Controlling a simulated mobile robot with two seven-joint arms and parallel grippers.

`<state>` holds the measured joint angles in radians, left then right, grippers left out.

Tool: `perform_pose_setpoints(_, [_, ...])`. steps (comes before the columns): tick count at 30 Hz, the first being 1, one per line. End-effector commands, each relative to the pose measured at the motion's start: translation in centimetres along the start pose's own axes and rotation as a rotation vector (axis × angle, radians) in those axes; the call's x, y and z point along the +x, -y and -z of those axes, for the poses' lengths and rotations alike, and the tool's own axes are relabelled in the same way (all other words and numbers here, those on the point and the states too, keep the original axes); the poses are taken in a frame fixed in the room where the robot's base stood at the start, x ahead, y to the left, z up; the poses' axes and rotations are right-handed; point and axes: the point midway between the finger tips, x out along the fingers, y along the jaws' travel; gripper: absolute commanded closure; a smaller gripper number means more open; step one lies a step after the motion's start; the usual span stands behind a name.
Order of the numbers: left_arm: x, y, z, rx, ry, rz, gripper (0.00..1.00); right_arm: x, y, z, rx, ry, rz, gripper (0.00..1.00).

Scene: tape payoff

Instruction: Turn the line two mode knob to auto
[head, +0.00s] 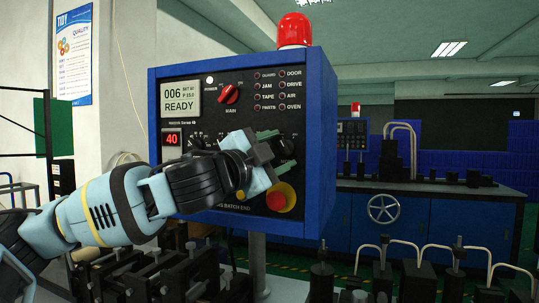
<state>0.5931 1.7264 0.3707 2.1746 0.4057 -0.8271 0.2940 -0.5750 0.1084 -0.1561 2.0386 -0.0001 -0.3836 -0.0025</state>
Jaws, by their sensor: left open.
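A blue control box (322,140) with a black front panel stands in front of me. My left gripper (283,148) is open in front of the right half of the panel. A small black knob (287,146) shows between its spread fingertips; I cannot tell whether they touch it. Another black knob (193,141) sits further left, partly beside my arm. A red knob (229,93) marked MAIN sits above. The knobs' small labels are too small or hidden to read, so I cannot tell which one is line two mode or its setting. My right gripper is not in view.
A red button on a yellow base (277,201) sits just below my left gripper. A display (181,98) reads READY. A red beacon (294,31) tops the box. Black machine parts (140,277) stand below, and a blue bench with a handwheel (383,208) stands behind right.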

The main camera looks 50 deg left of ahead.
Motion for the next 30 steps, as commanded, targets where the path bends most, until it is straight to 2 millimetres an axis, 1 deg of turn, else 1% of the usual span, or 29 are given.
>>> perform_pose_setpoints(5, [-1.1, 0.1, -0.1, -0.008, 0.0, 0.004, 0.46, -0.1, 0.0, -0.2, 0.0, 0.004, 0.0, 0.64])
perform_pose_setpoints(9, [-2.5, 0.1, 0.1, -0.008, -0.006, 0.002, 0.46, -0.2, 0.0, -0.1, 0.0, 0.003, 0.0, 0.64])
perform_pose_setpoints(21, [-6.4, -0.2, 0.0, -0.004, -0.002, 0.0, 0.46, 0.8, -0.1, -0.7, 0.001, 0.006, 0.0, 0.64])
perform_pose_setpoints(25, [-7.3, -0.1, 0.0, -0.002, -0.002, -0.001, 0.46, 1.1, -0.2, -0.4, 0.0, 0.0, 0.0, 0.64])
perform_pose_setpoints(30, [-7.7, 0.0, 0.0, 0.0, 0.0, 0.0, 0.46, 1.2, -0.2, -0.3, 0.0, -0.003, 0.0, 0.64])
